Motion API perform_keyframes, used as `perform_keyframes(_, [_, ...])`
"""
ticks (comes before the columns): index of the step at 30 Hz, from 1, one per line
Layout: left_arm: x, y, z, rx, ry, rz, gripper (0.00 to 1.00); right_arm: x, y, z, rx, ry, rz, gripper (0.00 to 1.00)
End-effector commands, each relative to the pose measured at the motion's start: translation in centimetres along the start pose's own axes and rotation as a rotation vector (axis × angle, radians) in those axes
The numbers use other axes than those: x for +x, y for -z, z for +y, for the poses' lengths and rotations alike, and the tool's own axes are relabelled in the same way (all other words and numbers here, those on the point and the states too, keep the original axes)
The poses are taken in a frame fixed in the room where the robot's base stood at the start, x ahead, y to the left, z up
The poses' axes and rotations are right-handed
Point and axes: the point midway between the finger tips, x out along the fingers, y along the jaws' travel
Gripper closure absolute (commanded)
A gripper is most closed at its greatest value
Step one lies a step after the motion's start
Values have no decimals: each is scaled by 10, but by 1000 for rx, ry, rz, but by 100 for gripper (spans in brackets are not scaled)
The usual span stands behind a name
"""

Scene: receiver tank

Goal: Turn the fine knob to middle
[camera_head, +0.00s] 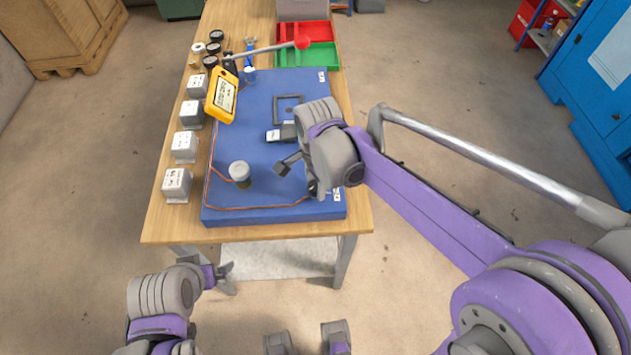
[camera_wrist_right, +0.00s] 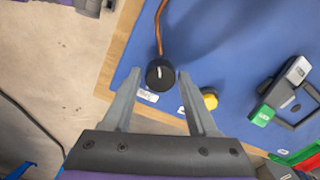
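In the right wrist view, a round black knob (camera_wrist_right: 160,73) with a white pointer mark sits on the blue panel (camera_wrist_right: 215,45). A small white label beside it is too small to read, so I cannot confirm that it is the fine knob. My right gripper (camera_wrist_right: 159,78) is open, with one finger on each side of the knob; contact is not clear. A yellow knob (camera_wrist_right: 209,98) is partly behind the finger on the right. In the head view my right gripper (camera_head: 299,177) hides the knob at the panel's near right corner. My left gripper (camera_head: 226,277) is open, low and apart from the table.
A grey capped cylinder (camera_head: 239,171) with orange tubing stands on the panel. A yellow meter (camera_head: 222,95), a lever with a red ball (camera_head: 302,42), and red and green trays (camera_head: 318,54) are farther back. Several grey boxes (camera_head: 184,145) line the table's left side.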

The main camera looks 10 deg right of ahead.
Motion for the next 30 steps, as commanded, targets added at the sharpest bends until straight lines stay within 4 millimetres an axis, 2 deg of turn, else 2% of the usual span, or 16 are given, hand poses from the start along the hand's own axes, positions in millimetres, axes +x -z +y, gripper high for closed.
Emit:
perform_keyframes(1, [0, 0, 0, 0, 0, 0, 0, 0, 0, 0, 0, 0, 0, 52])
perform_keyframes(9, [0, 0, 0, 0, 0, 0, 0, 0, 0, 0, 0, 0, 0, 100])
perform_keyframes(20, [0, 0, 0, 0, 0, 0, 0, 0, 0, 0, -46, 0, -2, 100])
perform_keyframes(30, [1, -1, 0, 0, 0, -1, 0, 0, 0, 0, -279, 1, -11, 100])
